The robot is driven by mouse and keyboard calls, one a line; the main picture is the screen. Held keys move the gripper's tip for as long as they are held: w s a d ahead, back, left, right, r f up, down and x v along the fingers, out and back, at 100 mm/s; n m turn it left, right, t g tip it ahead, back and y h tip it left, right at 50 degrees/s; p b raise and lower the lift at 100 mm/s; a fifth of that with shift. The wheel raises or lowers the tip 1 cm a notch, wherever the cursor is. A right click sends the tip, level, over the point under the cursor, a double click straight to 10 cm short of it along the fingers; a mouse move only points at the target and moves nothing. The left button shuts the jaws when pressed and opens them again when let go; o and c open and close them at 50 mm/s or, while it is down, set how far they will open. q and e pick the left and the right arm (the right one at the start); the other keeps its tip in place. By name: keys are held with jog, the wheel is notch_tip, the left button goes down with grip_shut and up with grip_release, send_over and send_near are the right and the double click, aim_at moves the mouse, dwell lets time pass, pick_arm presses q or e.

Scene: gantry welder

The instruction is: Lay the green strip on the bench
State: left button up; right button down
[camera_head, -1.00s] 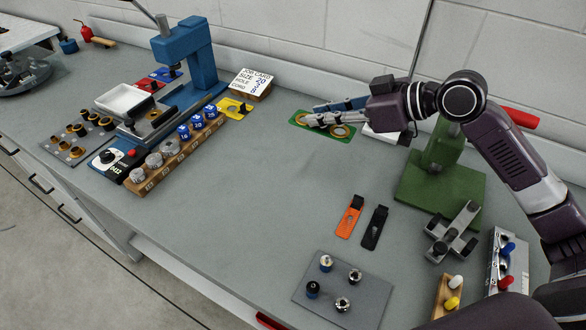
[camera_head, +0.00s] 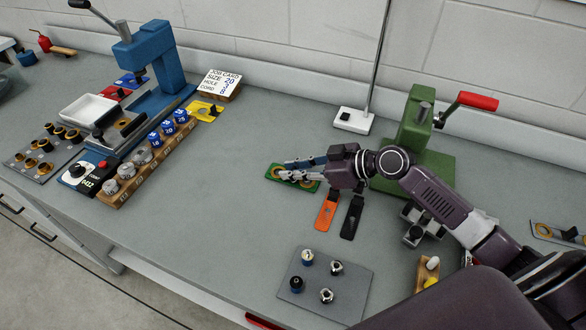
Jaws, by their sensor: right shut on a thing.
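The green strip (camera_head: 273,172) carries brass-coloured rings and shows near the middle of the grey bench (camera_head: 215,225). My right gripper (camera_head: 285,172) comes in from the right and is shut on the strip; its fingers cover part of it. The strip looks roughly level, close over the bench top; I cannot tell whether it touches. My left gripper is not in view.
An orange strip (camera_head: 327,212) and a black strip (camera_head: 352,217) lie just below my right gripper. A grey plate (camera_head: 338,296) with several fittings lies nearer the front. A green press (camera_head: 413,130) stands behind my right arm. Bare bench lies left of the gripper.

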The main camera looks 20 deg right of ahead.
jog(key=shift+f, duration=0.2)
jog(key=c, duration=1.8)
grip_release()
